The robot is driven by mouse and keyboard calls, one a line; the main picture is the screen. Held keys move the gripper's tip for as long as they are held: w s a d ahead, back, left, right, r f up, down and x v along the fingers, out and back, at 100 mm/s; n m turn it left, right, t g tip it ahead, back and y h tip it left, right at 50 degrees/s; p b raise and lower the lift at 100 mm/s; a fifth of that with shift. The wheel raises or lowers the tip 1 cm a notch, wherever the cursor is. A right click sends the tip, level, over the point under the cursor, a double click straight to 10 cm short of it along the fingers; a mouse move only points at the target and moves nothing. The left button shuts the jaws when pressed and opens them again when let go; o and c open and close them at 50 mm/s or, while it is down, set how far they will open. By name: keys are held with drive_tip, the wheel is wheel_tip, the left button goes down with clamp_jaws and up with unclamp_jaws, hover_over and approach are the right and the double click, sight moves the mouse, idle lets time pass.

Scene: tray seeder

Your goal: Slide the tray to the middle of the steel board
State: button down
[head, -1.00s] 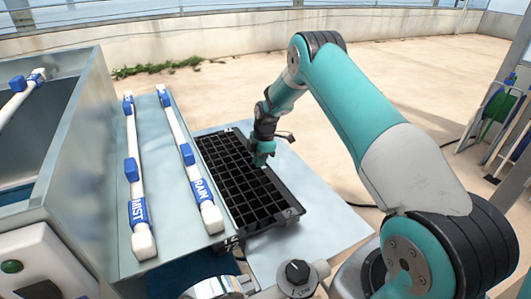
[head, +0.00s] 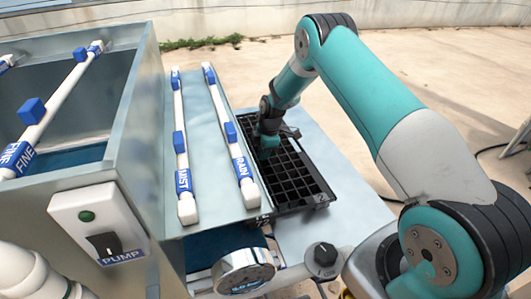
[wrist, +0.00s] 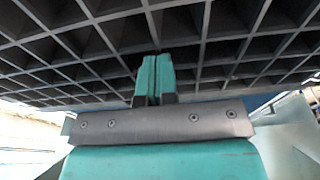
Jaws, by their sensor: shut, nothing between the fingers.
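The black tray (head: 303,181), a grid of many square cells, lies flat on the pale steel board (head: 345,222). It sits toward the board's left side, close to the panel with the pipes, with bare board on its right. My gripper (head: 268,152) points down at the tray's far-left part and hides some cells there. In the wrist view, its two teal fingers (wrist: 154,80) are together and empty, with the tray's cells (wrist: 230,45) filling the upper picture. I cannot tell whether the fingertips touch the tray.
Left of the tray, a sloping metal panel carries two white pipes marked MIST (head: 184,180) and RAIN (head: 242,168). Further left stands a metal tank with a FINE pipe (head: 40,110) and a PUMP switch (head: 105,245). A black knob (head: 325,254) and round gauge (head: 243,272) stand in front.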

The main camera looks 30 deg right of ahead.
sight(296, 153)
drive_tip(key=shift+s+a+f, duration=0.2)
drive_tip(key=shift+s+f, duration=0.05)
drive_tip(key=shift+f, duration=0.2)
drive_tip(key=shift+s+d+f, duration=0.1)
drive_tip(key=shift+d, duration=0.25)
drive_tip(key=d+b, duration=0.1)
drive_tip(key=d, duration=0.2)
drive_tip(key=s+d+b, duration=0.1)
drive_tip(key=d+b, duration=0.1)
drive_tip(key=d, duration=0.2)
drive_tip(key=s+d+b, duration=0.1)
drive_tip(key=d, duration=0.3)
drive_tip(key=shift+s+f+b, duration=0.1)
drive_tip(key=shift+s+b, duration=0.05)
drive_tip(key=shift+b, duration=0.15)
drive_tip(key=shift+d, duration=0.25)
drive_tip(key=shift+r+p, duration=0.4)
drive_tip(key=shift+r, duration=0.45)
